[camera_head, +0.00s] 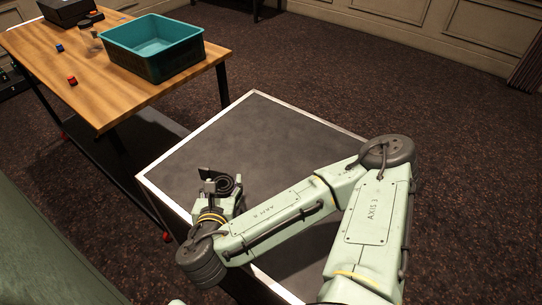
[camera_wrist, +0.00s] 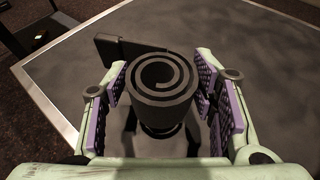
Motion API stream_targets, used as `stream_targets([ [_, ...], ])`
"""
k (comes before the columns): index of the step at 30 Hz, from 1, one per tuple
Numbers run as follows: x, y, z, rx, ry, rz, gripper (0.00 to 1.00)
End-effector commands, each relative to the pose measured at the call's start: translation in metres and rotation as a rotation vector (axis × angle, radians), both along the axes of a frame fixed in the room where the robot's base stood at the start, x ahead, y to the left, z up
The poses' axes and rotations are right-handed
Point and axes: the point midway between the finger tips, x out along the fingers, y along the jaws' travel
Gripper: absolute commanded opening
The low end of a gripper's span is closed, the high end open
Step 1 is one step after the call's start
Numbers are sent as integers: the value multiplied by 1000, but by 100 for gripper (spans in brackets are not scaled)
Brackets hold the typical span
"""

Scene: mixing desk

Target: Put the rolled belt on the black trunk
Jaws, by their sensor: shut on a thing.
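The rolled belt (camera_wrist: 165,85) is a dark spiral coil with a flat end sticking out to the left in the wrist view. It also shows in the head view (camera_head: 224,183). My gripper (camera_wrist: 165,100) is shut on it, with the purple-padded fingers on either side of the coil. In the head view my gripper (camera_head: 221,190) is over the left part of the black trunk (camera_head: 285,135), which has a flat dark top with pale metal edges. The trunk top also fills much of the wrist view (camera_wrist: 265,60). I cannot tell whether the belt touches the top.
A wooden table (camera_head: 95,85) stands at the upper left. It bears a teal crate (camera_head: 155,62), a glass jar (camera_head: 89,38), a dark box (camera_head: 66,10) and small red and blue items. The trunk's far and right top is bare. Carpeted floor lies beyond.

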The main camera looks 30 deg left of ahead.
Motion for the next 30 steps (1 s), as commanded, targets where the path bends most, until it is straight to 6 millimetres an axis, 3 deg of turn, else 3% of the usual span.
stream_targets([
  [6, 35, 3, -14, 3, -5, -9, 24],
  [17, 80, 10, -17, 4, -6, -5, 24],
  [18, 93, 11, -6, -1, -3, -11, 24],
  [24, 133, 17, -10, -1, -3, -5, 24],
  [30, 148, 21, -13, 0, -1, -3, 24],
])
